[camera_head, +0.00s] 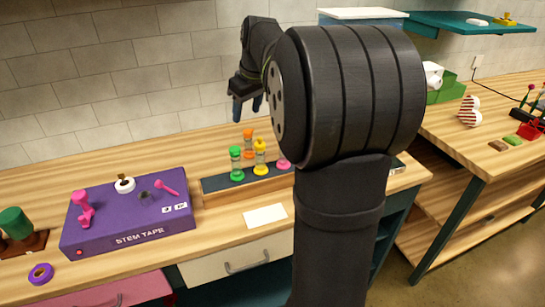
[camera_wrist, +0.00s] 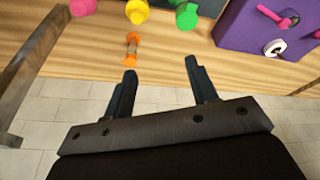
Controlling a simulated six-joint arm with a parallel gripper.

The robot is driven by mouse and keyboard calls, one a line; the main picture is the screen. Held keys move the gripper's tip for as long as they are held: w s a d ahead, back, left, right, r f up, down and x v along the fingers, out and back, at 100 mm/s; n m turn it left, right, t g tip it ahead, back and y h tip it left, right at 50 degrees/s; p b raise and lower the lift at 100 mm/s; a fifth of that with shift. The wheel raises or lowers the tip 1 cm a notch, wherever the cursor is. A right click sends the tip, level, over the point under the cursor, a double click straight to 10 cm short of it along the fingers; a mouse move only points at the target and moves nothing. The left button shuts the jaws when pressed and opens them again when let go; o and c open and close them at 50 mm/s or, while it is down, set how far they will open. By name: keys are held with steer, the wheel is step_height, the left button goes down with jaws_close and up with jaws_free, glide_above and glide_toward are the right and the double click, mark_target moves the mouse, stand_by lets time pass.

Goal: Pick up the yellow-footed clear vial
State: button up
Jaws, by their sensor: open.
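The yellow-footed clear vial (camera_head: 260,157) stands upright on the dark-topped wooden rack, with yellow at its top and bottom and a clear middle. In the wrist view its yellow end (camera_wrist: 137,12) shows at the top edge; the rest is cut off or hidden. My gripper (camera_head: 247,108) hangs above and behind the rack, apart from the vials. In the wrist view my gripper (camera_wrist: 160,70) is open, with nothing between its fingers. An orange-ended vial (camera_wrist: 132,46) is nearest to the fingertips, between them and the yellow one.
A green-ended vial (camera_head: 235,162) stands left of the yellow one and a pink-ended one (camera_head: 284,164) right, partly behind my arm. The purple STEM TAPE box (camera_head: 130,212) is left of the rack (camera_head: 214,187). A white card (camera_head: 265,216) lies in front. A tiled wall (camera_head: 110,60) stands behind.

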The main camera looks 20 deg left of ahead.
mark_target(259, 143)
step_height(259, 143, up, 3)
steer(key=w+d+g+h, duration=0.1)
steer(key=w+d+h, duration=0.1)
steer(key=d+h, duration=0.1)
steer(key=shift+n, duration=0.4)
step_height(259, 143, down, 12)
steer(key=shift+a+r, duration=0.1)
steer(key=shift+r, duration=0.1)
steer(key=shift+s+a+f, duration=0.1)
steer(key=shift+s+f, duration=0.05)
steer(key=shift+f, duration=1.25)
steer(key=shift+s+a+f, duration=0.1)
steer(key=shift+f, duration=1.25)
jaws_close()
